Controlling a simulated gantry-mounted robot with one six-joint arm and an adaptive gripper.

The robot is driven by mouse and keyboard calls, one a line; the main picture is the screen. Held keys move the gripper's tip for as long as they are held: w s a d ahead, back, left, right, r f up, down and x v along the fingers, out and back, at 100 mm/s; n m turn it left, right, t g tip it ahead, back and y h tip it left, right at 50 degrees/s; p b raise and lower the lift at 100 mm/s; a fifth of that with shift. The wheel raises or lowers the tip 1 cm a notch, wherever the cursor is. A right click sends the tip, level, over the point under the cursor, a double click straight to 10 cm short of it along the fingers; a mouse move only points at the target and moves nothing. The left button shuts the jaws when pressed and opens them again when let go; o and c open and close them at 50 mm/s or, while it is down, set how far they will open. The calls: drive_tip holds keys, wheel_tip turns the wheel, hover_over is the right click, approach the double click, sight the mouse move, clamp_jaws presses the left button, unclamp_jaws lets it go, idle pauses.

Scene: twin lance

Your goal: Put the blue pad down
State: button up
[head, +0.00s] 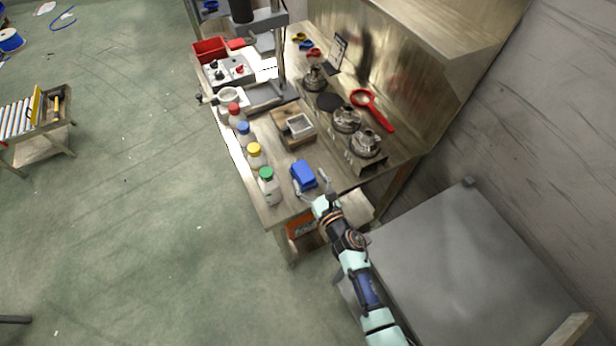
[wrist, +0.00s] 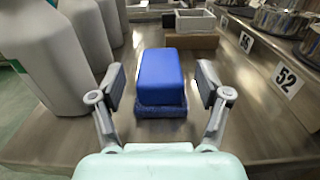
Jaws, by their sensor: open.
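The blue pad (head: 304,175) is a block with a darker blue base, near the front end of the workbench. In the wrist view the blue pad (wrist: 160,78) stands upright between my fingers, its base apparently on the metal bench top. My gripper (head: 312,190) reaches in from the front of the bench. In the wrist view my gripper (wrist: 161,90) is open, one finger on each side of the pad. A gap shows between each finger and the pad.
Bottles, one with a green cap (head: 267,186), stand close left of the pad. A wooden block with a grey-white tray (head: 298,126) lies behind it. Metal pots (head: 366,144) with number labels stand on the right. Bare bench top (wrist: 240,120) shows right of the pad.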

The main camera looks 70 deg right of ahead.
drive_tip(key=v, duration=1.1)
drive_tip(key=shift+a+f, duration=0.1)
